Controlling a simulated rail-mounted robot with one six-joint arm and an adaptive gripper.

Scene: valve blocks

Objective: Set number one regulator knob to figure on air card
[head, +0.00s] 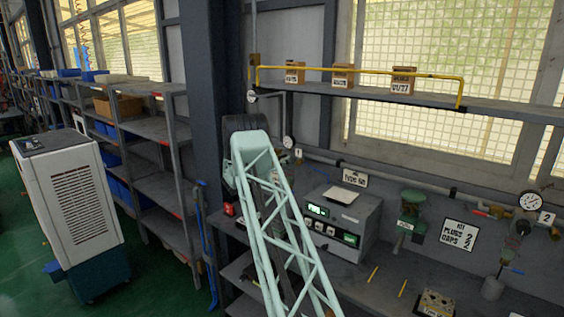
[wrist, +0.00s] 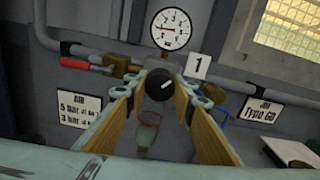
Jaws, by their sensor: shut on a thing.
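In the wrist view my gripper (wrist: 159,88) has its two tan-padded fingers shut on the black regulator knob (wrist: 160,84), one on each side. The knob's white mark points to the upper right. A plate with the figure 1 (wrist: 198,66) is to its right. The round gauge (wrist: 170,29) sits above the knob, its needle toward the left. The white air card (wrist: 79,109) is on the wall at left; it reads "AIR" with lines of 5 bar and 3 bar, the rest blurred. In the head view my arm hides my gripper and the knob.
A pipe with a red-handled valve (wrist: 88,65) runs left of the knob. A job card (wrist: 262,112) hangs at right. In the head view a grey test box (head: 345,225) stands on the bench, and a second gauge (head: 530,201) with plate 2 is at far right.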

